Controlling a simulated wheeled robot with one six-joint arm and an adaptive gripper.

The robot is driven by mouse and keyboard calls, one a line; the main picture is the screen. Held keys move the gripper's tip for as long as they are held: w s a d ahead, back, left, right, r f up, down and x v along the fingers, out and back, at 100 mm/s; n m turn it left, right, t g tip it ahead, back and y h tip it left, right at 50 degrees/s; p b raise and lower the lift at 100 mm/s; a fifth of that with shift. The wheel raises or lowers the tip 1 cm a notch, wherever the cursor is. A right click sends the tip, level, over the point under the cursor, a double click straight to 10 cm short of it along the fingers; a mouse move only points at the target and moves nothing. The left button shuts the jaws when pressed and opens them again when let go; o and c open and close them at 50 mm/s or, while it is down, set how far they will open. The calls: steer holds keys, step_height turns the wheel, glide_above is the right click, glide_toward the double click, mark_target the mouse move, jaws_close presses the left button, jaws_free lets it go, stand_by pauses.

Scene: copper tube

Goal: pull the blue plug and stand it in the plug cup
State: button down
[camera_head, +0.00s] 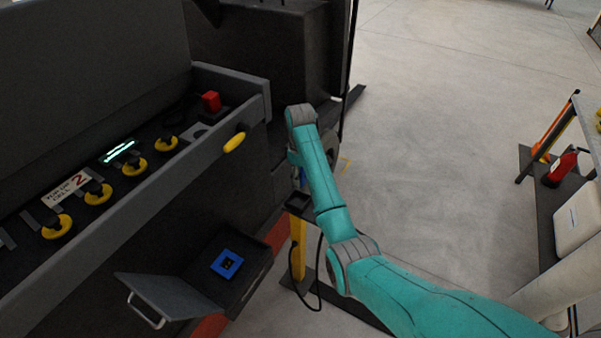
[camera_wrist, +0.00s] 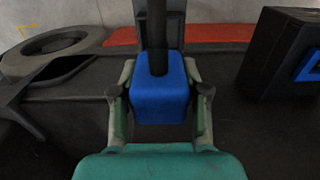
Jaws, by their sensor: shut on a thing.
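The blue plug (camera_wrist: 160,103) sits between the two fingers of my gripper (camera_wrist: 160,95) in the wrist view, and the gripper is shut on it. A dark cable runs from the plug's top. The blue socket (camera_head: 227,263) on the machine's open box is empty and apart from the plug; its edge also shows at the right in the wrist view (camera_wrist: 309,66). In the head view my arm hides most of the gripper, near a yellow post (camera_head: 298,247) with a dark square holder (camera_head: 299,200) on top. I cannot tell whether this holder is the plug cup.
The dark machine (camera_head: 130,215) with yellow knobs and a red button (camera_head: 211,101) stands at the left. The box's lid (camera_head: 165,294) hangs open. A black cable (camera_head: 318,270) loops beside the post. A cart (camera_head: 545,205) stands at the right, with open floor between.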

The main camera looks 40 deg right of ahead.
steer(key=shift+f, duration=3.1)
steer(key=shift+f, duration=1.8)
jaws_free()
steer(key=shift+r, duration=0.15)
steer(key=shift+r, duration=5.35)
